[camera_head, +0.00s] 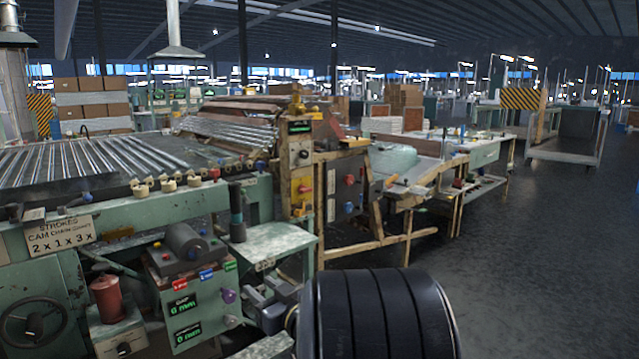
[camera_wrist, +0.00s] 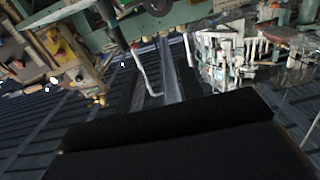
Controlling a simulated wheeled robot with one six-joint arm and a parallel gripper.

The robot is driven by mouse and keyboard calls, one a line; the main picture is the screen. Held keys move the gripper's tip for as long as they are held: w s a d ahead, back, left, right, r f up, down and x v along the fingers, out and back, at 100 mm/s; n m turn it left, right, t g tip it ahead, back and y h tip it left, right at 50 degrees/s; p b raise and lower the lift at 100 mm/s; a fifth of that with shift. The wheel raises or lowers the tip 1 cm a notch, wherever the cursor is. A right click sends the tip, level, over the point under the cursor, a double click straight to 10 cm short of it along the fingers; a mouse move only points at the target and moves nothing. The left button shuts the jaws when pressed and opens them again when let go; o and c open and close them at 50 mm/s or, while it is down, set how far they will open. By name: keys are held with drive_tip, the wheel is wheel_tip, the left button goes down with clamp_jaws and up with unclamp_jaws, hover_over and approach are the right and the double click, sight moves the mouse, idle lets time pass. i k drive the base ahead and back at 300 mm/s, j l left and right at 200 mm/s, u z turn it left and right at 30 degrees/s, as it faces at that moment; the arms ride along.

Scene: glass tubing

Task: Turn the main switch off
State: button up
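A green machine (camera_head: 120,240) fills the left of the head view. On its front, a control box (camera_head: 190,290) carries two green "0 mm" displays, small red, blue and green labels and a purple knob. Further right, a control post (camera_head: 301,165) has a green display, a dial and a yellow panel with a red knob (camera_head: 305,189). I cannot tell which control is the main switch.
A black ribbed cylinder (camera_head: 380,315), apparently part of my arm, covers the bottom middle of the head view. A handwheel (camera_head: 33,325) and red canister (camera_head: 107,298) are at lower left. A wooden workbench (camera_head: 420,180) stands behind. The floor (camera_head: 540,260) at right is clear.

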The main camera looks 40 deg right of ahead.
sight(302, 189)
drive_tip(key=i+l, duration=0.2)
drive_tip(key=l, duration=0.2)
drive_tip(key=i+l, duration=0.2)
drive_tip(key=l, duration=0.2)
drive_tip(key=i+l, duration=0.2)
drive_tip(key=l, duration=0.2)
drive_tip(key=i+l, duration=0.2)
drive_tip(key=l, duration=0.2)
drive_tip(key=i+l, duration=0.2)
drive_tip(key=l, duration=0.2)
drive_tip(key=i+l, duration=0.2)
drive_tip(key=l, duration=0.2)
